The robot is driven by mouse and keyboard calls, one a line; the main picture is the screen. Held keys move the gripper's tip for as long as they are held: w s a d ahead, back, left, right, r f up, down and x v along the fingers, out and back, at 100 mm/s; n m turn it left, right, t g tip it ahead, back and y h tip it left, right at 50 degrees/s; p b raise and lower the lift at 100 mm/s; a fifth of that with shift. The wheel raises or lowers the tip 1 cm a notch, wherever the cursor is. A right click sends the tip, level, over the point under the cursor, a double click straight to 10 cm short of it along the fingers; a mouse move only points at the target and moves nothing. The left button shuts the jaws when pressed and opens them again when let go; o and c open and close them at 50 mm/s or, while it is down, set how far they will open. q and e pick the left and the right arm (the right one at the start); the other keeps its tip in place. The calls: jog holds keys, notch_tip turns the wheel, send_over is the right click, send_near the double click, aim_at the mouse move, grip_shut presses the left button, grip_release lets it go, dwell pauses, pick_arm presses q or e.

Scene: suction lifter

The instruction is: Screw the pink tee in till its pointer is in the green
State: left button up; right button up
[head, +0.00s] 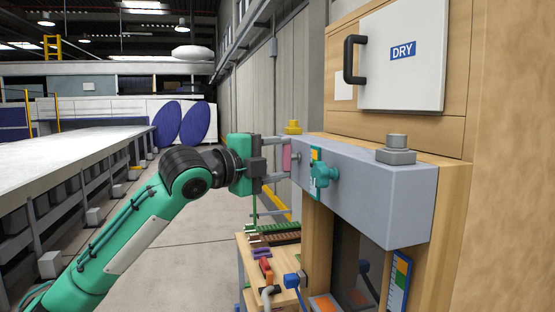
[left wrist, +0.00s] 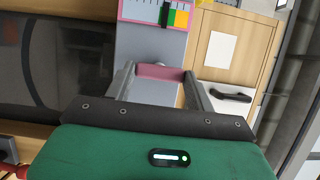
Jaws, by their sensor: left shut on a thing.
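The pink tee (head: 287,155) is at the left end of the grey housing (head: 375,190). My left gripper (head: 284,159) is shut on it, with one finger at each end of its bar. In the left wrist view the pink tee (left wrist: 160,72) lies crosswise between the fingertips of my left gripper (left wrist: 161,78). A scale (left wrist: 145,12) on the housing shows ticks on a pale strip, then green and orange blocks. A dark pointer (left wrist: 164,14) appears at the green block's left edge; its exact reading is too small to be sure.
A teal knob (head: 323,174) sticks out of the housing beside the tee. A grey fitting (head: 396,148) and a yellow one (head: 293,127) stand above. A low wooden bench (head: 256,262) with small items is below. A DRY cabinet door (head: 402,60) with a black handle is above.

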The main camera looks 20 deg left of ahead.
pick_arm(q)
jog(key=shift+f, duration=0.15)
jog(key=o, duration=1)
jog(key=shift+b+v, duration=2.25)
jog(key=shift+v, duration=4.65)
jog(key=shift+w+a, duration=0.1)
jog(key=shift+w, duration=0.05)
